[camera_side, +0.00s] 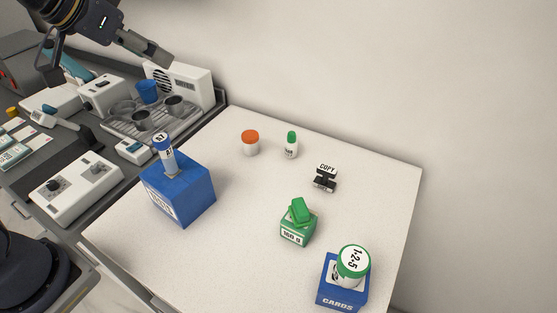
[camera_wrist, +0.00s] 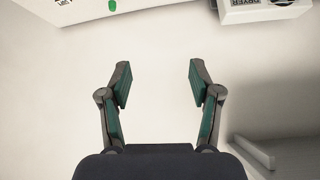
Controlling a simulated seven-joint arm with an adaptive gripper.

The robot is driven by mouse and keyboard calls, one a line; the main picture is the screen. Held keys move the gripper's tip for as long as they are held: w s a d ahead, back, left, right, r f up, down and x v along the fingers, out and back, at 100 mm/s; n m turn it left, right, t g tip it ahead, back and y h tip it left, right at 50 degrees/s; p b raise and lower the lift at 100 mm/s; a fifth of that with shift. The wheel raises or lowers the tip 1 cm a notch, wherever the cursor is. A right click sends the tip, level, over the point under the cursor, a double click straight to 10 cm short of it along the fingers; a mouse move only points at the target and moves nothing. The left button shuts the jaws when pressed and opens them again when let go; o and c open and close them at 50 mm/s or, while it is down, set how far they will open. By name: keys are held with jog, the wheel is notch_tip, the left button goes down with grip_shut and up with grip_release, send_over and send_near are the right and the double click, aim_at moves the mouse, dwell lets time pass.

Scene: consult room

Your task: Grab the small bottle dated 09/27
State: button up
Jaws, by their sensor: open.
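A small white bottle with a green cap (camera_side: 291,146) stands upright on the white table, with dark print on its label too small to read as a date. Its green cap seems to show at the top edge of the wrist view (camera_wrist: 112,5). A white container with an orange cap (camera_side: 250,144) stands to its left; no date shows on it. I cannot tell which item bears 09/27. My gripper (camera_wrist: 160,82) is open and empty, with nothing between its fingers. In the side view it is high at the upper left, away from both bottles.
A black clip with a COPY label (camera_side: 325,178), a green box (camera_side: 298,228) and a blue CARDS box (camera_side: 342,286) with a green-lidded jar (camera_side: 353,262) stand rightward. A grey counter with devices (camera_side: 75,190) lies left; a wall rises behind.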

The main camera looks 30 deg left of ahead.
jog(key=w+d+f+m+h, duration=0.1)
jog(key=w+d+f, duration=0.3)
jog(key=w, duration=0.5)
jog(key=m+g, duration=0.2)
jog(key=g, duration=0.1)
send_over(288, 143)
jog(key=s+a, duration=0.2)
jog(key=s, duration=0.4)
notch_tip(288, 143, down, 13)
jog(key=shift+h, duration=0.4)
jog(key=x, duration=1)
jog(key=shift+w+a, duration=0.15)
jog(key=shift+w, duration=0.05)
jog(key=x, duration=0.5)
jog(key=shift+a+f, duration=0.15)
jog(key=shift+f, duration=0.4)
jog(key=c, duration=1.2)
